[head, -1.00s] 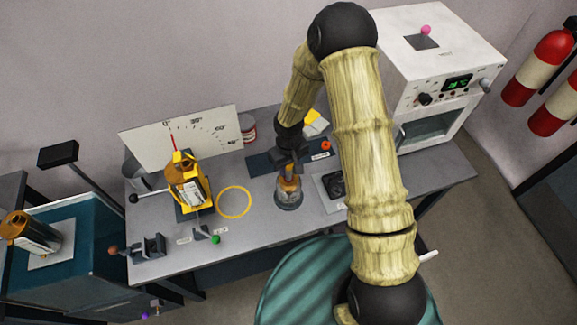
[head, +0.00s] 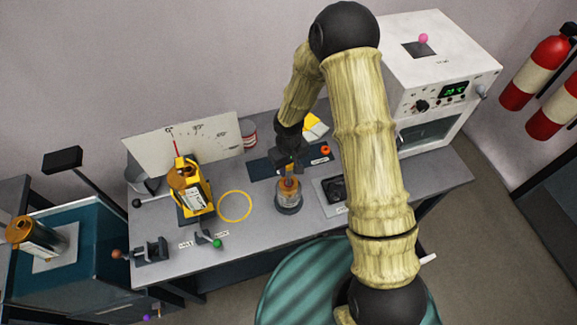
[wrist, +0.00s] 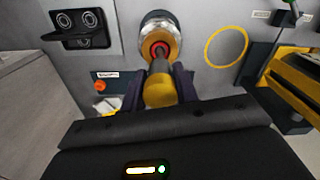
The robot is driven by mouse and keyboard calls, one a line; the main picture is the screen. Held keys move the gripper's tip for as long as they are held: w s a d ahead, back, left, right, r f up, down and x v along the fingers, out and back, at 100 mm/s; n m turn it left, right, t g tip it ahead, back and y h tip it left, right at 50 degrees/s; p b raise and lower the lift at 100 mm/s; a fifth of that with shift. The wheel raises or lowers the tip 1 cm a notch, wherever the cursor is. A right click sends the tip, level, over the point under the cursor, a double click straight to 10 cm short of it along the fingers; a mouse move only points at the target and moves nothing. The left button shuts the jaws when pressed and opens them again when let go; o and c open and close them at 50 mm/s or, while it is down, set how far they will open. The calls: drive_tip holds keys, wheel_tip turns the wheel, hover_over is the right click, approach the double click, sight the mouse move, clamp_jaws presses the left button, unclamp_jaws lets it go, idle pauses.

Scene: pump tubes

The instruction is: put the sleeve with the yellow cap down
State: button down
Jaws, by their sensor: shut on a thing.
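My gripper (head: 289,172) points down over a round metal cup-like piece (head: 289,203) at the middle of the bench. It is shut on the sleeve with the yellow cap (head: 290,185); the yellow cap (wrist: 159,92) shows between the fingers in the wrist view. The sleeve's far end lines up with the metal piece (wrist: 158,24), with a red ring and an orange face around it. The sleeve looks about upright. Whether it rests in the metal piece or hangs just above it, I cannot tell.
A yellow ring (head: 235,206) lies left of the metal piece. Further left stands a yellow cradle (head: 205,190) with a brown-capped cylinder, before a dial board (head: 222,133). A dark tray (head: 332,192) is to the right, and a white oven (head: 440,85) at the back right.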

drive_tip(key=w+d+f+m+b, duration=0.2)
drive_tip(key=d+f+m+b, duration=0.2)
drive_tip(key=d+f, duration=0.4)
drive_tip(key=d+m, duration=0.1)
drive_tip(key=d, duration=0.4)
drive_tip(key=shift+d+f+m, duration=0.2)
drive_tip(key=shift+d+m, duration=0.05)
drive_tip(key=shift+m, duration=0.15)
drive_tip(key=shift+w, duration=0.1)
